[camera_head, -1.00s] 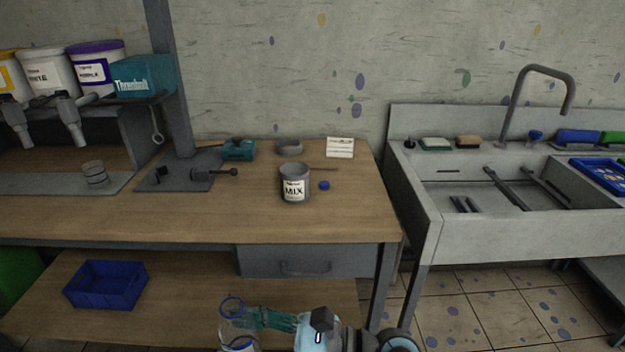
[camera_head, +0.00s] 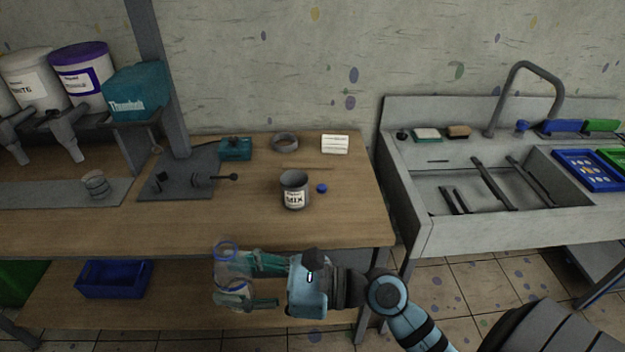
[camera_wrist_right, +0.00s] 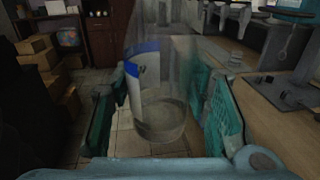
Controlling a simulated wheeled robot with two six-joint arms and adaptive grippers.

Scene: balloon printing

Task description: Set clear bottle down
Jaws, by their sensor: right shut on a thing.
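The clear bottle (camera_head: 231,268) has a blue ring at its top and a blue-edged label. My right gripper (camera_head: 250,280) is shut on it and holds it upright in front of the table's front edge, apart from the tabletop. In the right wrist view the clear bottle (camera_wrist_right: 163,100) stands between the two teal fingers (camera_wrist_right: 165,115), with a little clear content visible at its bottom. The workbench (camera_head: 240,225) is wooden, with bare wood along its front. My left gripper is not in view.
A grey MIX can (camera_head: 294,191) and a blue cap (camera_head: 321,188) stand on the bench's right half. A clear cup (camera_head: 96,184) stands at left. A grey plate with a lever (camera_head: 190,180) is mid-bench. The sink (camera_head: 440,235) is at right.

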